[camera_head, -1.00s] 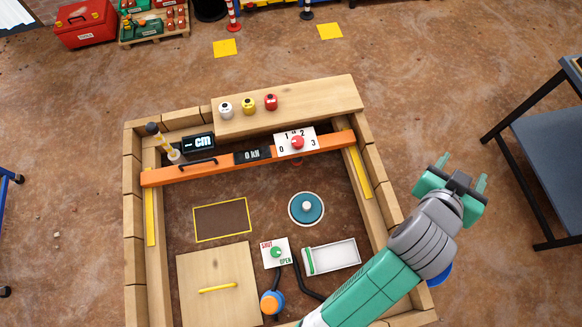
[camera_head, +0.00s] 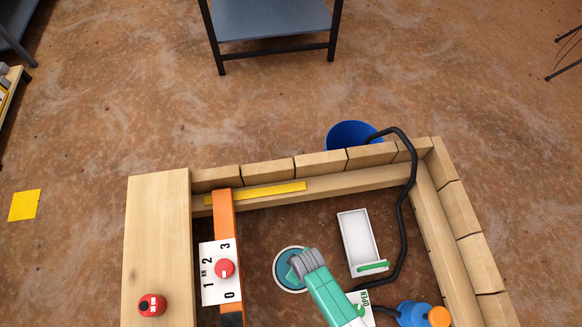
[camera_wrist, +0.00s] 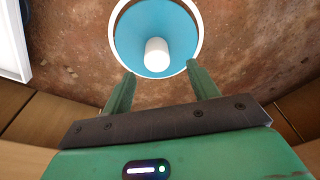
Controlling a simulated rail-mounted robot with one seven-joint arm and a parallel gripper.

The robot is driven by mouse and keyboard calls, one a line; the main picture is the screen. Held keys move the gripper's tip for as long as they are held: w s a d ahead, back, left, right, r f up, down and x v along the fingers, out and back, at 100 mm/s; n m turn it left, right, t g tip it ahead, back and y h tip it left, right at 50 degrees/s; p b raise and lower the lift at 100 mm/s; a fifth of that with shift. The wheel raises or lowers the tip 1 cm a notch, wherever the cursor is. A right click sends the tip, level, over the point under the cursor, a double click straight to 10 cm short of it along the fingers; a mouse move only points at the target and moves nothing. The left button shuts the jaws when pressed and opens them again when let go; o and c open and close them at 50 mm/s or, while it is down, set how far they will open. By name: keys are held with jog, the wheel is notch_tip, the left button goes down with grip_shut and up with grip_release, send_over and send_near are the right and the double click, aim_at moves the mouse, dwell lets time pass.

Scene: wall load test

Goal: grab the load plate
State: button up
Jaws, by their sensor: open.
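The load plate (camera_head: 281,270) is a round blue-teal disc with a white rim, lying on the dirt inside the timber frame. It also shows at the top of the wrist view (camera_wrist: 135,42), with a pale upright knob (camera_wrist: 157,52) at its middle. My gripper (camera_wrist: 160,69) is open and empty. Its two green fingers point toward the plate, one on each side of the knob's line in the picture, and the knob appears beyond the fingertips. In the head view my arm covers part of the plate and hides the knob.
An orange beam with a dial panel (camera_head: 220,272) crosses the frame left of the plate. A white tray (camera_head: 356,240) lies close on the right. A blue-and-orange valve (camera_head: 412,313) and black hose (camera_head: 404,215) are farther right. Timber walls (camera_head: 320,164) enclose the pit.

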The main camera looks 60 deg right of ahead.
aim_at(283, 268)
jog(key=shift+w+f, duration=0.25)
jog(key=shift+f, duration=0.3)
jog(key=f+b, duration=0.2)
jog(key=f, duration=0.1)
jog(key=f+b, duration=0.2)
jog(key=shift+d+f, duration=0.1)
jog(key=shift+d, duration=0.15)
jog(key=shift+w, duration=0.1)
jog(key=shift+r, duration=0.2)
grip_shut()
